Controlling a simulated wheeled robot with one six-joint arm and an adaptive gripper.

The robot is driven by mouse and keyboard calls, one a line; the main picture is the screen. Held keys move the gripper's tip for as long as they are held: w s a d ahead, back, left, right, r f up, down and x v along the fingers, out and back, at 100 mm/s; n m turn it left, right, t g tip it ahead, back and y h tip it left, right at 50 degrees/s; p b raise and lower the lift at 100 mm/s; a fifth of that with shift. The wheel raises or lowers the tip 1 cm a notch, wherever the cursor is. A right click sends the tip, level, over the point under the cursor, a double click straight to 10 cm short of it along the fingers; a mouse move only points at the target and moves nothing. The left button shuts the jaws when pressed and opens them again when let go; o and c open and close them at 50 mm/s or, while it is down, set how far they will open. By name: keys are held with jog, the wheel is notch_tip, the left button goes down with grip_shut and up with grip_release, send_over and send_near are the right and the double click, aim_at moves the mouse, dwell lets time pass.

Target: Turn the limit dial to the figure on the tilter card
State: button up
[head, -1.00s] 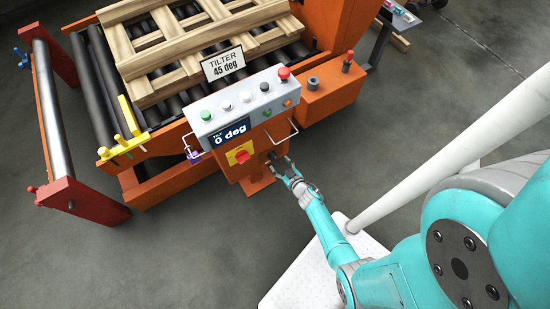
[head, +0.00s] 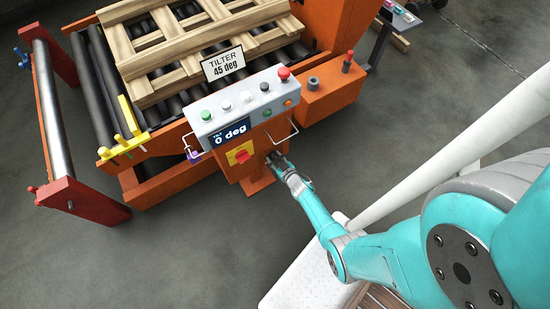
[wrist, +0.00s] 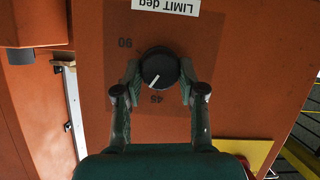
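The limit dial is a black round knob (wrist: 159,67) on the orange panel, under an upside-down "LIMIT deg" label (wrist: 166,6). Its white pointer points down-left in the wrist view, between the upside-down 45 (wrist: 157,99) and 90 (wrist: 125,43), nearer 45. My gripper (wrist: 160,78) has one finger on each side of the knob, close to its edges. I cannot tell whether the pads press on it. In the head view my gripper (head: 274,158) is at the lower right of the console and hides the dial. The tilter card (head: 222,64) reads 45 deg.
The console (head: 245,105) has several buttons, a display (head: 231,132) reading 0 deg and a red switch on a yellow plate (head: 240,154). A metal handle (head: 284,138) stands out near my gripper. A wooden pallet (head: 150,50) lies on the rollers behind. Floor in front is open.

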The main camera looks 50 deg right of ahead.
jog(key=c, duration=0.4)
jog(key=shift+n, duration=0.3)
jog(key=shift+a+f+n+h, duration=0.1)
jog(key=shift+a+n+h, duration=0.05)
jog(key=shift+n+h, duration=0.6)
jog(key=shift+a+n+h, duration=0.1)
jog(key=shift+n+h, duration=0.45)
jog(key=shift+n, duration=0.3)
jog(key=shift+w, duration=0.1)
jog(key=o, duration=1.2)
jog(key=shift+c, duration=0.2)
